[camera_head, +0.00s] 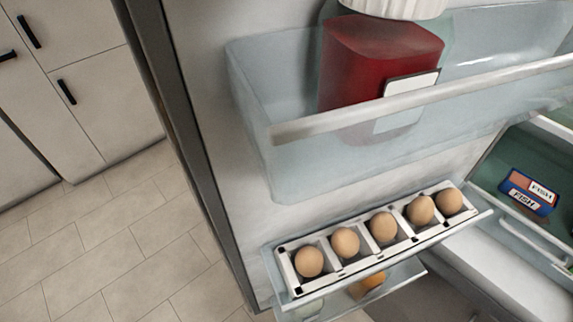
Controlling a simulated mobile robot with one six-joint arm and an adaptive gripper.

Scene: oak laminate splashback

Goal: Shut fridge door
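The fridge door (215,130) stands open, its inner side facing me and filling the middle of the head camera view. Its upper clear bin (255,110) holds a jar with red contents (370,60) and a white lid. A lower door shelf holds an egg rack (290,275) with several brown eggs. The fridge interior (540,150) shows at the right, with a blue and orange fish box (528,192) inside. The door's outer face and handle are hidden. My gripper is not in view.
Light cabinets (75,50) with black handles stand at the upper left. The tiled floor (110,245) left of the door is clear. Below the egg rack, another bin (400,275) holds an orange item, partly hidden. A clear drawer or shelf edge (525,240) shows inside the fridge.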

